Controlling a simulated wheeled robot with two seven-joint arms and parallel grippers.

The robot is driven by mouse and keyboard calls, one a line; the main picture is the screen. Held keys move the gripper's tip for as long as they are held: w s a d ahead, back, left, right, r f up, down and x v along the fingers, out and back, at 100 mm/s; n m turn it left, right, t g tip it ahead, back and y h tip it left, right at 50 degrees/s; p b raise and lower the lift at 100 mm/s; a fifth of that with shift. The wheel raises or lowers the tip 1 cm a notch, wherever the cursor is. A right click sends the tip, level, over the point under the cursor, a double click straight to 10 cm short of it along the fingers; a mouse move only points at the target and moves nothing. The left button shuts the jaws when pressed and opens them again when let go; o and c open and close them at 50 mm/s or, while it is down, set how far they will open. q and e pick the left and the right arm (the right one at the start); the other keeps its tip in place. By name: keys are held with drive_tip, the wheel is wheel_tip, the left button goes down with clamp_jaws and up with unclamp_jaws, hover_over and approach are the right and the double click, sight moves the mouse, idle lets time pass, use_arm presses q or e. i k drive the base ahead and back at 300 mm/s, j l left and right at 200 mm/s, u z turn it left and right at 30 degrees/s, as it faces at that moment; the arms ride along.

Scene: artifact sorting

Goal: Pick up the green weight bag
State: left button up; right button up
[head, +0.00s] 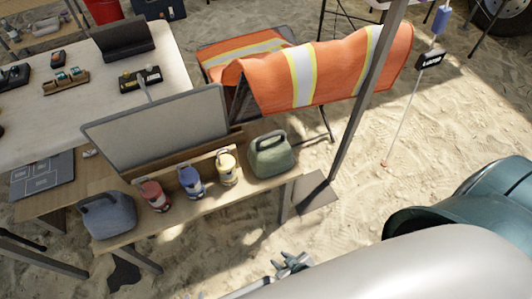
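The green weight bag (271,158) is a grey-green, jug-like block with a handle on top. It stands upright at the right end of a low wooden bench (215,196). A dark metal gripper part, which I take for my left gripper (290,264), shows at the bottom edge, well below and apart from the green bag. It is partly hidden behind a large pale surface, and its fingers are too small to read. I see no second gripper.
Red (154,196), blue (191,182) and yellow (227,168) cans stand left of the green bag. A blue-grey weight bag (108,217) is at the bench's left end. A grey panel (160,128) stands behind the cans. A metal pole (357,110) rises right of the bench. Sand lies open in front.

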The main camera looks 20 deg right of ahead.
sight(270, 155)
drive_tip(key=i+l, duration=0.1)
drive_tip(key=l, duration=1.25)
drive_tip(key=i+l, duration=0.15)
drive_tip(key=l, duration=0.55)
